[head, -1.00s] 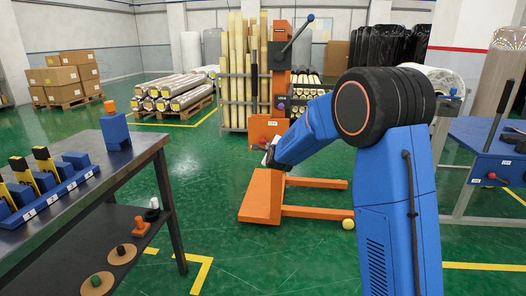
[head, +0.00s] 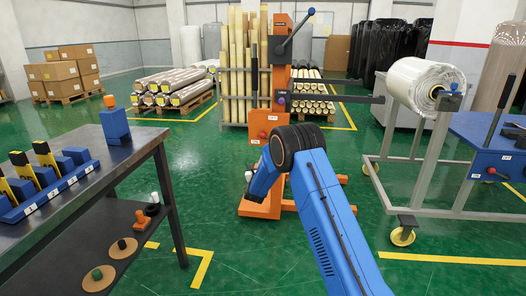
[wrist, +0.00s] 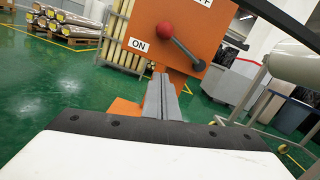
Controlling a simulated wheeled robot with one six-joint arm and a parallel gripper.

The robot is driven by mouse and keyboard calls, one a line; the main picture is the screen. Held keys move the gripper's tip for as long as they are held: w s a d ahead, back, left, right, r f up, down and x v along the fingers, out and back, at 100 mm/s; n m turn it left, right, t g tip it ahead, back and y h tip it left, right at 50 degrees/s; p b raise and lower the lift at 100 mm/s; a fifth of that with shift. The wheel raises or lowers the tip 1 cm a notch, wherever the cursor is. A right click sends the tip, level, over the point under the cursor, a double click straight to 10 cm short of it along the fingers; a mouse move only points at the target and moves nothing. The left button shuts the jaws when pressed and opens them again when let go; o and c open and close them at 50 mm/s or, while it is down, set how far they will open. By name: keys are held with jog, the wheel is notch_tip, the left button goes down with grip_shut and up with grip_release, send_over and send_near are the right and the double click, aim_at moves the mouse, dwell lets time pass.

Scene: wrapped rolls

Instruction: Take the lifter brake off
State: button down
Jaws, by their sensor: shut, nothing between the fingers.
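The orange lifter (head: 281,75) stands upright in the middle of the head view. Its front carries an orange box (head: 259,121), which fills the upper middle of the wrist view (wrist: 150,15). My gripper (wrist: 161,80) is shut and empty, just below the box in the wrist view. In the head view my gripper (head: 248,176) is small, below and left of the box.
A white wrapped roll (head: 425,85) on a grey stand (head: 428,180) is to the right. A dark workbench (head: 100,160) stands at the left. A long handle with a blue ball (head: 311,12) sticks out near the mast top. Green floor (head: 215,160) is clear between bench and lifter.

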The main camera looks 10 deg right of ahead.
jog(key=w+r, duration=0.1)
jog(key=w, duration=0.2)
jog(key=w+d+r, duration=0.1)
jog(key=w, duration=0.2)
jog(key=w+d+r, duration=0.1)
jog(key=w+r, duration=0.1)
jog(key=w, duration=0.1)
jog(key=shift+w, duration=0.4)
jog(key=shift+w+r, duration=0.1)
jog(key=shift+r, duration=0.35)
